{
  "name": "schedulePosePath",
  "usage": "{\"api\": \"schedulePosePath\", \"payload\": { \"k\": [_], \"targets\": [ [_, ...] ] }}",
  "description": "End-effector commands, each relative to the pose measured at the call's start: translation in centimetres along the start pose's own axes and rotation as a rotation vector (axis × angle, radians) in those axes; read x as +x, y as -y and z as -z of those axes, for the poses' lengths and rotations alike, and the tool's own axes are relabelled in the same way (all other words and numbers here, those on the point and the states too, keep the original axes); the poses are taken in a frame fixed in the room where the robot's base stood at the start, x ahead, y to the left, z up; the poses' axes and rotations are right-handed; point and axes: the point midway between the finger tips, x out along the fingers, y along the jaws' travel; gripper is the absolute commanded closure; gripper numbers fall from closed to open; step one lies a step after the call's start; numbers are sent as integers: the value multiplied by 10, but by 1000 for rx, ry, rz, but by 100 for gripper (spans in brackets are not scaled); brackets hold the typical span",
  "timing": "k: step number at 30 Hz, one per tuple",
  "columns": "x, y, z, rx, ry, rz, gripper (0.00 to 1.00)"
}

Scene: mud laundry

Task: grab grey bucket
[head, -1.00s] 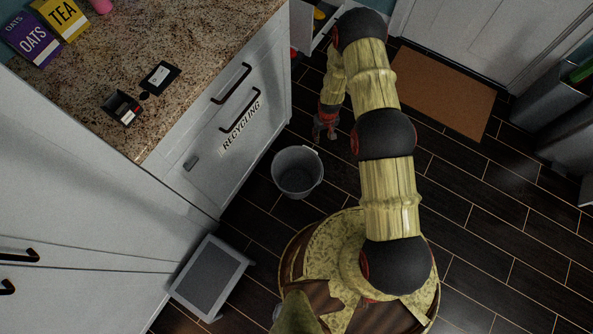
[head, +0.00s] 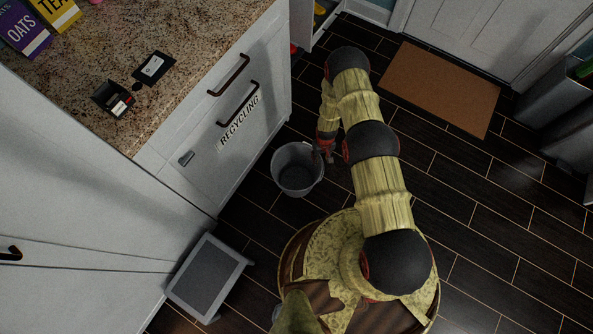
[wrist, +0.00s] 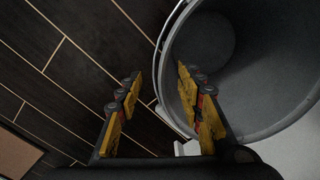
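The grey bucket (head: 297,174) stands upright on the dark floor, in front of the recycling cabinet. My gripper (head: 325,154) is low at the bucket's upper right rim. In the wrist view the bucket (wrist: 245,75) fills the right side and looks empty inside. My gripper (wrist: 158,88) is open in the wrist view. Its right finger overlaps the bucket's inside and its left finger is over the floor outside, with the rim between them. I cannot tell whether either finger touches the wall.
The recycling cabinet (head: 215,128) is close on the bucket's left. A grey-topped step stool (head: 208,277) stands at lower left. A brown doormat (head: 440,88) lies near the door. The floor right of my arm is clear.

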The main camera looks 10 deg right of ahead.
Motion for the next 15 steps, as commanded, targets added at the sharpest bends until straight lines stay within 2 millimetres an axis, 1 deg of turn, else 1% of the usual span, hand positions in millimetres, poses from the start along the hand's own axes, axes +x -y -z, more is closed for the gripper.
{"api": "schedulePosePath", "payload": {
  "k": [1,3,10,15],
  "targets": [
    [6,0,0,1,-1,0,63],
    [8,0,0,0,-1,0,63],
    [8,0,1,-1,-1,0,63],
    [8,0,1,-1,-1,0,72]
  ]
}}
